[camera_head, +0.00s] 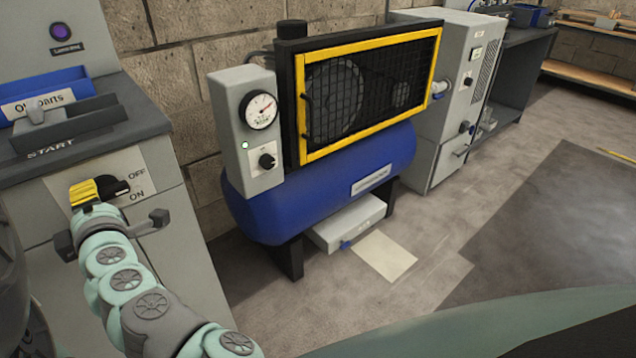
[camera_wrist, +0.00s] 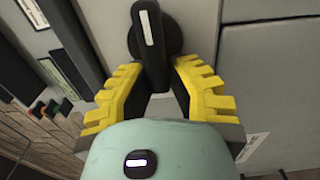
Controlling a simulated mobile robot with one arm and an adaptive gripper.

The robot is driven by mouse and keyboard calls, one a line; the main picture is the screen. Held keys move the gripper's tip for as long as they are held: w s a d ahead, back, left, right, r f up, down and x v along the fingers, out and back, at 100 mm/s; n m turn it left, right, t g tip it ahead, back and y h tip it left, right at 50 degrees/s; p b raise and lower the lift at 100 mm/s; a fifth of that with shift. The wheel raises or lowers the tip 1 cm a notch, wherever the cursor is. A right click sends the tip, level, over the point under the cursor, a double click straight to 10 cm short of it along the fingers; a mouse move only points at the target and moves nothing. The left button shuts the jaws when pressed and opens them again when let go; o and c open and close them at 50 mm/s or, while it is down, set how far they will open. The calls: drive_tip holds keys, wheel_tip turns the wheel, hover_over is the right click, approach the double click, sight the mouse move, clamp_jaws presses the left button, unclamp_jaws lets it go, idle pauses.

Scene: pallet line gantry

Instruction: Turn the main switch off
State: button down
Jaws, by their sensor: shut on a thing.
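The main switch (camera_head: 116,187) is a black rotary handle on the front of a grey cabinet. Printed OFF and ON marks sit to its right, OFF above ON. In the wrist view, the handle (camera_wrist: 151,38) has a white stripe and stands on a round black base. My gripper (camera_head: 94,191) has yellow ribbed fingers and is at the switch, hiding part of it. The wrist view shows the two fingers (camera_wrist: 156,82) on either side of the handle's lower end, shut on it. The mark the handle points to is hard to tell.
A blue-edged parts tray (camera_head: 62,82) sits on the cabinet top, above a START label. To the right stands a blue compressor tank (camera_head: 300,205) with a yellow-framed guard and a gauge box (camera_head: 245,130). Open floor (camera_head: 550,220) lies at the right.

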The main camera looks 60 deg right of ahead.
drive_tip(key=shift+f, duration=0.1)
idle(0.3)
drive_tip(key=c, duration=0.9)
unclamp_jaws()
